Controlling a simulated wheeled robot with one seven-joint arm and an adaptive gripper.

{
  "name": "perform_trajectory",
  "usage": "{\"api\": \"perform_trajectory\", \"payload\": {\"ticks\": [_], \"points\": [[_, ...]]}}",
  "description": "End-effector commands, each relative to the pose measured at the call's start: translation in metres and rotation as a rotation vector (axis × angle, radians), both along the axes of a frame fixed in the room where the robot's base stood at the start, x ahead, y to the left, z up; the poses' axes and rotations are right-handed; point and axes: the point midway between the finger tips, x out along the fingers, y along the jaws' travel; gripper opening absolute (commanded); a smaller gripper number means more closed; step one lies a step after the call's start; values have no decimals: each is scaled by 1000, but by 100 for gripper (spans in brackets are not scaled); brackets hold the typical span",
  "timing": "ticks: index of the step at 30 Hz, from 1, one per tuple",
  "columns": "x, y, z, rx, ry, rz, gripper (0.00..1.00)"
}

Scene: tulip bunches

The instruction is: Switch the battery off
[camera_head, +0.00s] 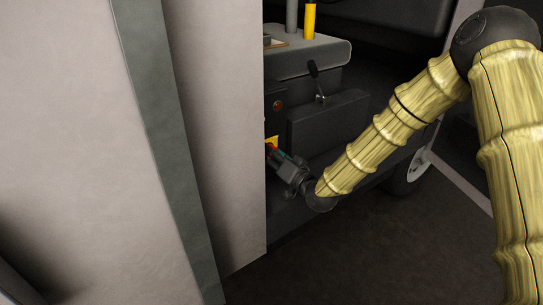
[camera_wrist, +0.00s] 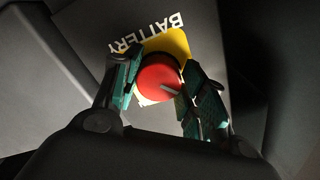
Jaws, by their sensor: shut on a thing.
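In the head view my gripper (camera_head: 282,163) reaches the yellow plate (camera_head: 271,142) on the dark machine's side. The knob is mostly hidden there by the gripper and the pale panel.
A large pale panel with a grey-green edge (camera_head: 165,130) stands left, close to the gripper. A small lever (camera_head: 316,78) and a round reddish button (camera_head: 278,105) are on the machine above. Dark floor (camera_head: 370,255) lies open below the arm.

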Motion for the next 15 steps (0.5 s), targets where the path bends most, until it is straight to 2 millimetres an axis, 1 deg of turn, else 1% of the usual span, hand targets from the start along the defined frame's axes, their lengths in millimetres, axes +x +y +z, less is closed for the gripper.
{"api": "perform_trajectory", "payload": {"ticks": [6, 15], "points": [[-1, -1, -3, -64, -41, 0, 18], [-1, -1, -3, -91, -59, 1, 18]]}}
